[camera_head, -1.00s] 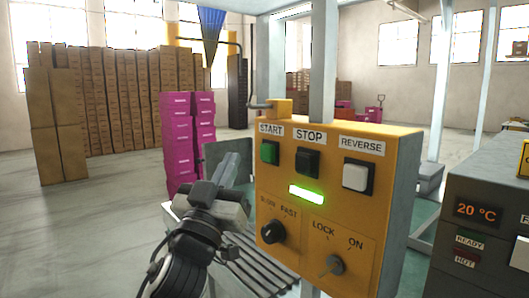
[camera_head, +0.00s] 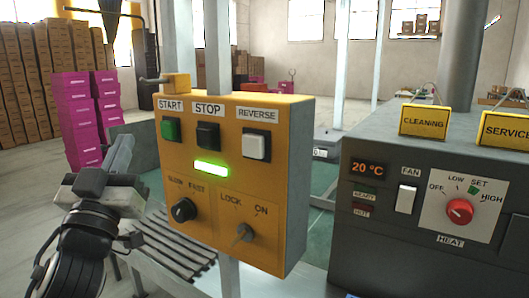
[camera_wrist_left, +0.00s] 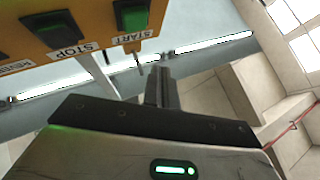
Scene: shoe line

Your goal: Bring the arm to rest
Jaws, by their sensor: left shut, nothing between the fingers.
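My left gripper (camera_head: 122,150) stands to the left of the yellow control box (camera_head: 236,180) in the head view, its fingers pointing up and closed together with nothing between them. It is apart from the box in that view. In the left wrist view the closed fingers (camera_wrist_left: 162,92) show near the box's edge, by the green START button (camera_wrist_left: 131,14) and the STOP button (camera_wrist_left: 48,27). The box also carries a white REVERSE button (camera_head: 256,145), a lit green lamp (camera_head: 211,169), a black speed knob (camera_head: 183,210) and a LOCK/ON switch (camera_head: 243,233). My right gripper is not in view.
A roller conveyor (camera_head: 172,241) runs behind and below the box. A dark heater machine (camera_head: 400,257) with a red knob (camera_head: 459,211) stands at the right. Magenta crates (camera_head: 78,125) and stacked brown boxes (camera_head: 22,85) stand at the back left, with open floor in front.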

